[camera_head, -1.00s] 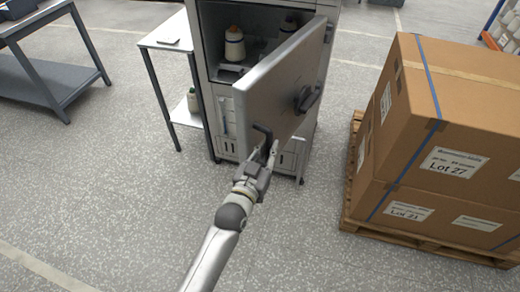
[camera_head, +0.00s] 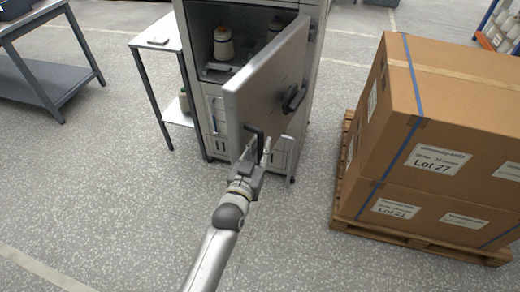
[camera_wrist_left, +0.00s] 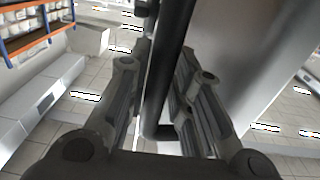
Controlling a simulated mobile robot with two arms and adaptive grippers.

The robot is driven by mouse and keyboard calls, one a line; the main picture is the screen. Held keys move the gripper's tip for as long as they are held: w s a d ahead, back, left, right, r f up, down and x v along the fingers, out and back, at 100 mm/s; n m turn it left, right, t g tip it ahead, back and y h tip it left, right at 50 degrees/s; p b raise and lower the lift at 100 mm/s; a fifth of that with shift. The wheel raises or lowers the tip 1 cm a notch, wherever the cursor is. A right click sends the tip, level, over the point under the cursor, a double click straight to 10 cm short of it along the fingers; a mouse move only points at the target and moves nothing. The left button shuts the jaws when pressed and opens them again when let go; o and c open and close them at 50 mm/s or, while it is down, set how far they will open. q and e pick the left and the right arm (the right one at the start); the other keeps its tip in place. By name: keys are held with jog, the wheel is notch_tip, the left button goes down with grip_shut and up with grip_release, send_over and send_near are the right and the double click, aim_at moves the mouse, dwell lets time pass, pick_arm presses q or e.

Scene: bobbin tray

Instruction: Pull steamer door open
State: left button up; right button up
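The steamer (camera_head: 218,136) is a grey metal cabinet at the top middle of the head view. Its door (camera_head: 262,88) stands partly open, swung out toward me, with the shelf inside showing. A dark bar handle (camera_head: 256,132) is on the door's outer face near its free edge; it also shows in the left wrist view (camera_wrist_left: 170,60). My left gripper (camera_head: 257,147) is at the handle, its fingers spread on either side of the bar (camera_wrist_left: 160,75). The fingers look apart, not clamped; any contact is unclear. My right gripper is not in view.
Large cartons (camera_head: 440,110) on a wooden pallet (camera_head: 420,243) stand at right. The floor in front is clear.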

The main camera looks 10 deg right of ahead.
pick_arm(q)
jog(key=shift+o, duration=1.1)
jog(key=shift+f, duration=0.1)
jog(key=shift+o, duration=0.3)
jog(key=shift+s+f, duration=0.1)
jog(key=shift+s+a+f, duration=0.1)
jog(key=shift+s+a, duration=0.15)
jog(key=shift+s, duration=0.25)
jog(key=v, duration=1)
jog(key=shift+s+a+r, duration=0.15)
jog(key=shift+s+r, duration=0.05)
jog(key=shift+s, duration=0.15)
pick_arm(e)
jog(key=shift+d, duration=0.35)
